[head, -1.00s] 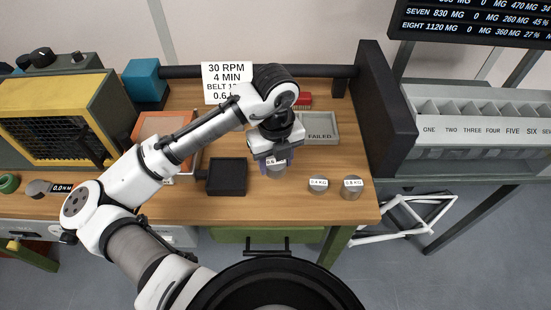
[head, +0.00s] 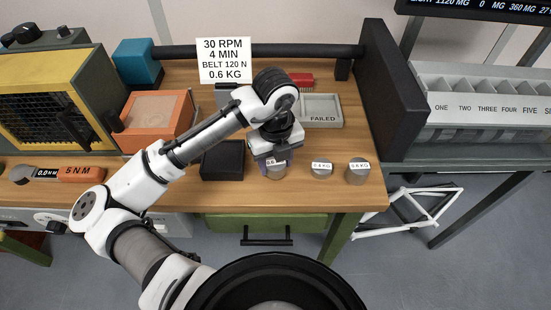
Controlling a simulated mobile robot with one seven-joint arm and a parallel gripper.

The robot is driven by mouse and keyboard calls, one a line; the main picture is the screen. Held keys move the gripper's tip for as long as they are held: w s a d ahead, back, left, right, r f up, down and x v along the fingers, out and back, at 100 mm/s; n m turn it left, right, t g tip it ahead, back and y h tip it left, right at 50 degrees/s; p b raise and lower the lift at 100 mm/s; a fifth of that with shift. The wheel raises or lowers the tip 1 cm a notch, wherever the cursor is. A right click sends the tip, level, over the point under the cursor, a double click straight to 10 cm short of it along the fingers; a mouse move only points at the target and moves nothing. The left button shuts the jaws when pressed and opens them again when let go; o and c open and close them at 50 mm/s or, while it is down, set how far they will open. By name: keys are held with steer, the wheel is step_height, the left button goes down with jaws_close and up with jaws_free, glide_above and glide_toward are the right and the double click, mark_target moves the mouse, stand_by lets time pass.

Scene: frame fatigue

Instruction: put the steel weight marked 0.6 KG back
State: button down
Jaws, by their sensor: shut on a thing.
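My gripper (head: 275,161) points down over the front part of the wooden bench. It is shut on a steel weight (head: 275,172), a grey cylinder with a white label that the fingers partly cover. The weight is at or just above the bench top; I cannot tell if it touches. Two other steel weights with white labels stand upright in a row to its right: a shorter one (head: 321,170) and a taller one (head: 358,172). Their labels are too small to read surely.
A black square block (head: 223,160) stands close left of the gripper. Behind are a grey FAILED tray (head: 322,118), a sign reading 0.6 KG (head: 224,61) and an orange box (head: 150,125). A dark upright panel (head: 385,90) bounds the right. The bench's front edge (head: 300,204) is close.

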steer(key=shift+f+b, duration=0.7)
steer(key=shift+f, duration=0.05)
stand_by(0.5)
steer(key=c, duration=0.6)
jaws_free()
steer(key=shift+r, duration=0.1)
step_height(320, 180, up, 14)
steer(key=shift+f, duration=0.1)
